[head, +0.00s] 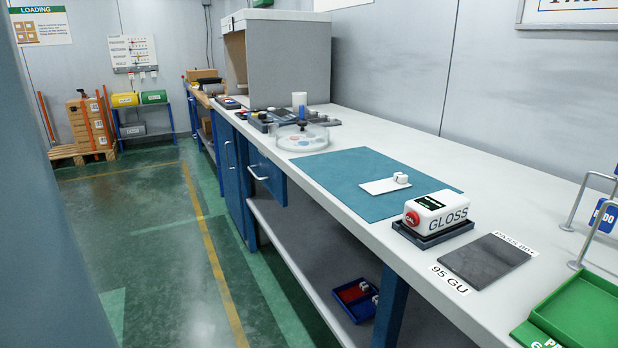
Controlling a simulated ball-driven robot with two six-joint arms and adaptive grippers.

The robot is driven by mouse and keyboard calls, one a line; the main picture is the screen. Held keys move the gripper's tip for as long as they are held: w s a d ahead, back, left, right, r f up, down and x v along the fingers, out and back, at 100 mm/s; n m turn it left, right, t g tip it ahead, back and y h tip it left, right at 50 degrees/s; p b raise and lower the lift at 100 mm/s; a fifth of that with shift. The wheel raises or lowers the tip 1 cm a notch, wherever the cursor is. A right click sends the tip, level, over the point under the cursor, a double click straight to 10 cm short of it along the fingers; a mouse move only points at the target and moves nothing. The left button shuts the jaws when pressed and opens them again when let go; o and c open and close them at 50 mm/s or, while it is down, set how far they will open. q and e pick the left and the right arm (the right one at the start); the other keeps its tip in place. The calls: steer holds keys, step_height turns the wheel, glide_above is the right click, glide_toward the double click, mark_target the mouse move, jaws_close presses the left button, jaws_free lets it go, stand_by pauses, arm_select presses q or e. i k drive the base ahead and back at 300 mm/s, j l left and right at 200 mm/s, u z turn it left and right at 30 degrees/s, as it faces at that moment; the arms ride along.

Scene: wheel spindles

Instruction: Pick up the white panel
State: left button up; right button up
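A small flat white panel (380,187) lies on the teal mat (341,171) on the long workbench. A small white cube-like block (401,178) sits at the panel's right end; I cannot tell whether it is fixed to it. Neither of my grippers shows in the head view, so nothing is seen touching the panel.
A white gloss meter (437,211) with a red button stands on a dark base right of the mat. A dark plate (485,261) and green tray (585,307) lie further right. A clear round dish (302,138) stands beyond the mat. One drawer (267,178) juts out.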

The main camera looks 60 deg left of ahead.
mark_target(399, 183)
steer(key=u, duration=1.35)
